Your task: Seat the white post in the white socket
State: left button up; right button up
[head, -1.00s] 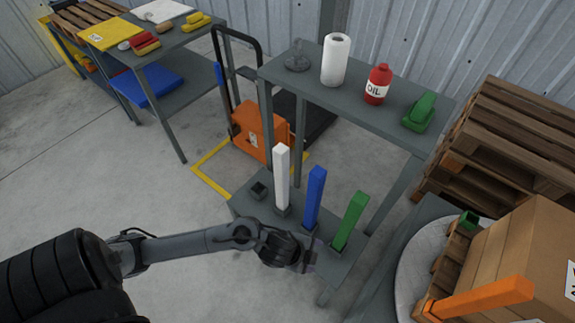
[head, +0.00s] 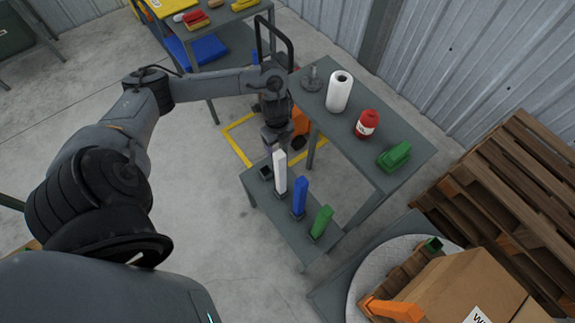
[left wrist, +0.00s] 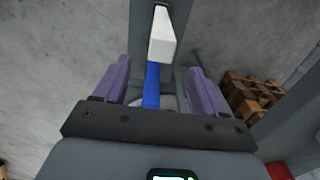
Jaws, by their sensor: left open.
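The white post (head: 280,172) stands upright on the lower shelf (head: 262,205) in the head view, its base in a dark socket. An empty dark socket (head: 265,172) sits just left of it. No socket looks white. My left gripper (head: 277,140) hangs above, near the post's top. In the left wrist view the open purple fingers (left wrist: 160,80) have nothing held between them; the white post (left wrist: 161,38) shows just beyond their tips. My right gripper is not in view.
A blue post (head: 299,197) and a tilted green post (head: 320,222) stand right of the white one. Pallets (head: 510,200) stand at right.

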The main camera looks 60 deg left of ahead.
aim_at(280, 154)
pick_arm(q)
jog(key=f, duration=0.4)
jog(key=shift+s+f+b, duration=0.25)
jog(key=shift+s+b, duration=0.05)
jog(key=shift+w+f, duration=0.2)
jog(key=shift+f, duration=0.9)
jog(key=shift+w+f, duration=0.2)
jog(key=shift+f, duration=1.6)
grip_shut()
